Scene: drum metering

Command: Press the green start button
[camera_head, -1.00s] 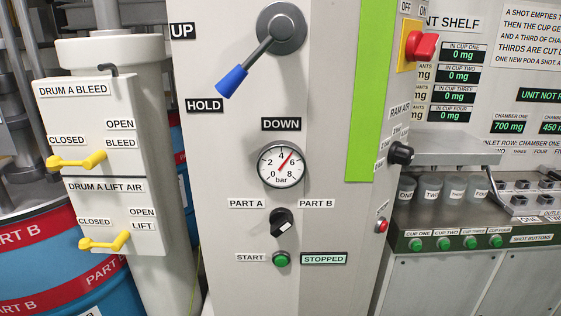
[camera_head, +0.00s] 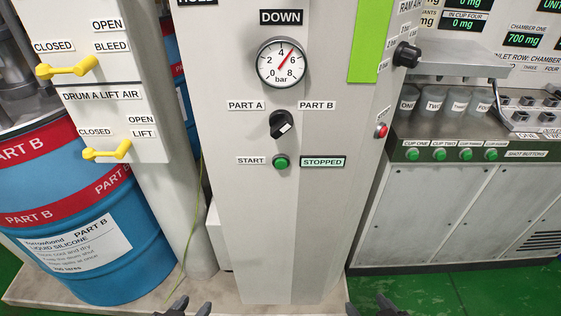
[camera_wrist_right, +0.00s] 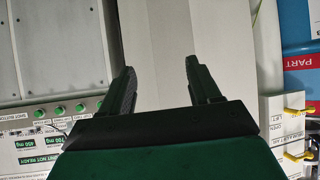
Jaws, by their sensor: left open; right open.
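The green start button (camera_head: 281,161) is on the front of the grey cabinet, between the START label and the STOPPED display (camera_head: 323,162). My left gripper (camera_head: 188,308) and right gripper (camera_head: 376,307) show only as dark fingertips at the bottom edge, well below the button. Both are open and empty. In the right wrist view my right gripper (camera_wrist_right: 158,78) has its two fingers apart in front of a plain pale panel. The start button is not seen there.
A pressure gauge (camera_head: 281,63) sits above the selector. A red button (camera_head: 381,131) and black knob (camera_head: 406,55) are on the cabinet's right side. Left are yellow valve levers (camera_head: 67,68) and a blue drum (camera_head: 95,235). Right is a bench with green shot buttons (camera_head: 466,154).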

